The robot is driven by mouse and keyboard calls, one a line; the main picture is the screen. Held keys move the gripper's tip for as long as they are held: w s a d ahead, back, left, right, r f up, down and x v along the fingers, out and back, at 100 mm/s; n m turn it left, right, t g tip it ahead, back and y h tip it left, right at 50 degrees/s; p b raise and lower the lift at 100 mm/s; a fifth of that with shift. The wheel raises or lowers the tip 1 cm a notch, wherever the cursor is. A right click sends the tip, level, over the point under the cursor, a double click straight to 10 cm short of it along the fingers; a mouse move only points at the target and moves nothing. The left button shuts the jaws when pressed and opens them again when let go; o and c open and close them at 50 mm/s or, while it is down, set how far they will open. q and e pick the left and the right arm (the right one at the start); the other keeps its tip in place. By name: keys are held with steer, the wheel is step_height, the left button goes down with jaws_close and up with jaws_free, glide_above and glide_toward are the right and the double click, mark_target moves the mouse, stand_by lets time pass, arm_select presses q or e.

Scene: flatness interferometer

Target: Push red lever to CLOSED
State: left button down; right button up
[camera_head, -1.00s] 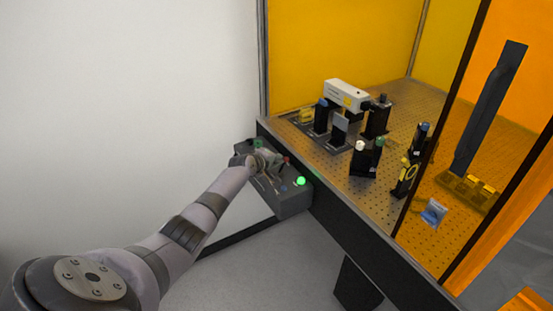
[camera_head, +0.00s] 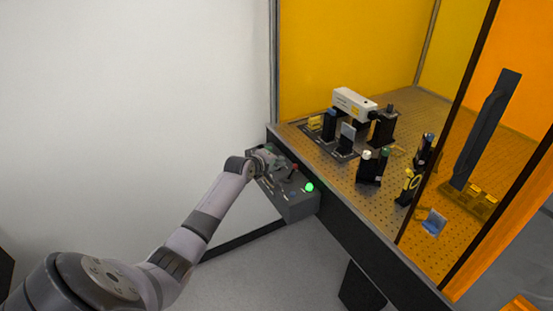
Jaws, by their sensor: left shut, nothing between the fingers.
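A grey control box (camera_head: 296,208) is fixed to the near left side of the optical table. A small red lever (camera_head: 293,172) stands up from its top. A lit green light (camera_head: 309,187) is on the box's right end, with a small blue button (camera_head: 292,194) beside it. My left gripper (camera_head: 279,167) is over the box, just left of the red lever, and is shut with nothing in it. I cannot tell whether it touches the lever. The lever's base and its labels are too small or hidden to read. My right gripper is not in view.
The perforated optical table (camera_head: 345,185) carries a white laser housing (camera_head: 355,104) and several black optic mounts. Orange panels and a dark frame post (camera_head: 447,140) enclose it. A white wall (camera_head: 130,80) stands at left. The floor in front of the box is clear.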

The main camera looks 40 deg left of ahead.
arm_select(q)
steer(key=shift+s+d+r, duration=0.15)
steer(key=shift+s+r, duration=0.6)
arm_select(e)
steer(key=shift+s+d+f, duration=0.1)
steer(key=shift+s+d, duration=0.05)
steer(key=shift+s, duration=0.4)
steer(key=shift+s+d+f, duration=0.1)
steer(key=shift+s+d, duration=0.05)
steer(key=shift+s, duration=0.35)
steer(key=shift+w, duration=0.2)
